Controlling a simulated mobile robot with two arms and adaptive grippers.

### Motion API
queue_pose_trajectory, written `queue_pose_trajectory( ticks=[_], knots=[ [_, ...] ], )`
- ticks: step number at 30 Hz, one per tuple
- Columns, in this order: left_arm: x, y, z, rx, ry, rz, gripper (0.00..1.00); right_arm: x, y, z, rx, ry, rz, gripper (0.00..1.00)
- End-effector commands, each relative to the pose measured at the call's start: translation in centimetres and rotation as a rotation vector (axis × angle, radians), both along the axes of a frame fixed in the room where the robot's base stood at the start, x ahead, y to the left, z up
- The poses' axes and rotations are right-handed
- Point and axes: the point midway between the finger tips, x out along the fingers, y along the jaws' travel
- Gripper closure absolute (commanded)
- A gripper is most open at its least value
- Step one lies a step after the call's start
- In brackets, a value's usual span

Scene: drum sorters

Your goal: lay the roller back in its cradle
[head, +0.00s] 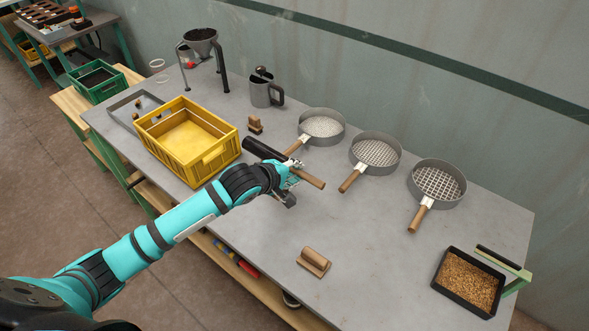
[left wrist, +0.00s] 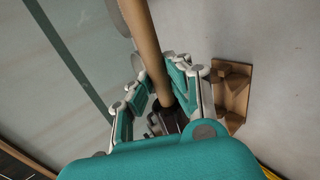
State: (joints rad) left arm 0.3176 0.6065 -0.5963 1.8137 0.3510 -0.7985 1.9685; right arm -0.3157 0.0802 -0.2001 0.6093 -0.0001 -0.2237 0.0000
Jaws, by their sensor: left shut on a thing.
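The roller (head: 266,151) is a dark cylinder with a long wooden handle. My left gripper (head: 290,172) is shut on it near where the handle meets the dark part. It is held tilted over the middle of the table. In the left wrist view the handle (left wrist: 147,45) passes between the fingers of my left gripper (left wrist: 160,95), and most of the dark part is hidden. A wooden cradle-like block (head: 313,262) stands empty near the front of the table. It also shows in the left wrist view (left wrist: 237,88), beside the gripper. My right gripper is out of view.
A yellow crate (head: 222,157) stands left of the gripper. Several round sieves (head: 374,152) lie behind and to the right. Another small wooden block (head: 255,125) stands behind the crate. A dark tray of grain (head: 447,291) is at the right. Table around the front block is clear.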

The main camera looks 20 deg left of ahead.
Motion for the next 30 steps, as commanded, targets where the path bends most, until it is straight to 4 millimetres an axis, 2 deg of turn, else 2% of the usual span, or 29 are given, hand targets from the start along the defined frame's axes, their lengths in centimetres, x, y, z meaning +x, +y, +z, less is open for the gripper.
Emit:
queue_pose_trajectory(
  ticks=[4, 8, 21, 30],
  knots=[
    [-0.1, 0.0, -1.6, -0.001, 0.003, 0.001, 1.00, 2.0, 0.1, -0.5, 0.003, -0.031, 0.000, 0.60],
    [0.0, 0.0, -2.8, -0.001, 0.001, 0.001, 1.00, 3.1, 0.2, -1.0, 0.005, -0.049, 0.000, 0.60],
    [0.0, 0.0, -6.6, -0.001, 0.001, 0.001, 1.00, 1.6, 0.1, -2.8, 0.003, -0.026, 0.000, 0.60],
    [0.0, 0.0, -7.4, 0.001, 0.000, -0.001, 1.00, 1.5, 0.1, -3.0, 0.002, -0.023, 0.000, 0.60]
  ],
)
